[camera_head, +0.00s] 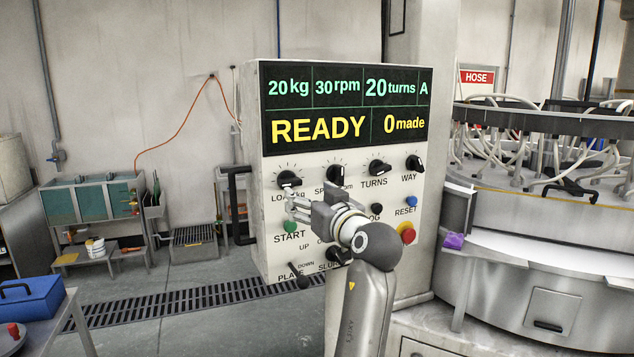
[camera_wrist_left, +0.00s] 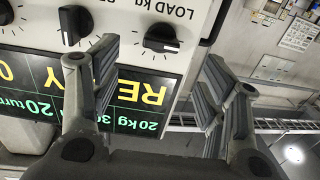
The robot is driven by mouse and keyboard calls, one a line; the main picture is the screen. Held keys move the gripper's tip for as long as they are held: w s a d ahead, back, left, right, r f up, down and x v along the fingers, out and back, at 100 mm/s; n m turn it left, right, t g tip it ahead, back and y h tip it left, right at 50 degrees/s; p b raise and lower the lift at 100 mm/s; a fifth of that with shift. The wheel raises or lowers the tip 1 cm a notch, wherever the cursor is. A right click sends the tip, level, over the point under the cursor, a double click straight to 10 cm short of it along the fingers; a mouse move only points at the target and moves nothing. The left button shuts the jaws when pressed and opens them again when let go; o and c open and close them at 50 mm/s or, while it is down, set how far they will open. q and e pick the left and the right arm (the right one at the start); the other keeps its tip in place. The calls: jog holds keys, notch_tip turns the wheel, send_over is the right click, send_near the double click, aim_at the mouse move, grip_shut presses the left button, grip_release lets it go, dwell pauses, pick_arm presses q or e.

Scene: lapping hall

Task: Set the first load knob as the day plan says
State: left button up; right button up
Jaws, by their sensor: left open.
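The black load knob (camera_head: 289,179) is at the left end of the upper knob row on the control panel (camera_head: 258,220). The panel's display (camera_head: 346,107) reads 20 kg, 30 rpm, 20 turns, A, READY, 0 made. My left gripper (camera_head: 290,203) is open and empty in front of the panel, just below the load knob in the picture. In the left wrist view the load knob (camera_wrist_left: 162,38) shows between the open fingers (camera_wrist_left: 160,56), with no clear contact. The day plan is not readable in either view. My right gripper is not in view.
The speed knob (camera_head: 336,173), turns knob (camera_head: 377,166) and way knob (camera_head: 414,163) are to the right. The green start button (camera_head: 290,227) and red stop button (camera_head: 407,233) are lower. A large machine (camera_head: 540,240) stands at right; a blue toolbox (camera_head: 30,300) is at left.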

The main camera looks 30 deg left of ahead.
aim_at(293, 185)
pick_arm(q)
jog(key=p+x, duration=0.4)
jog(key=x, duration=0.5)
jog(key=shift+s+a, duration=0.1)
jog(key=shift+s, duration=0.05)
jog(key=shift+p+x, duration=0.4)
jog(key=shift+x, duration=0.4)
jog(key=shift+f, duration=0.15)
jog(key=shift+c, duration=0.3)
jog(key=c, duration=1)
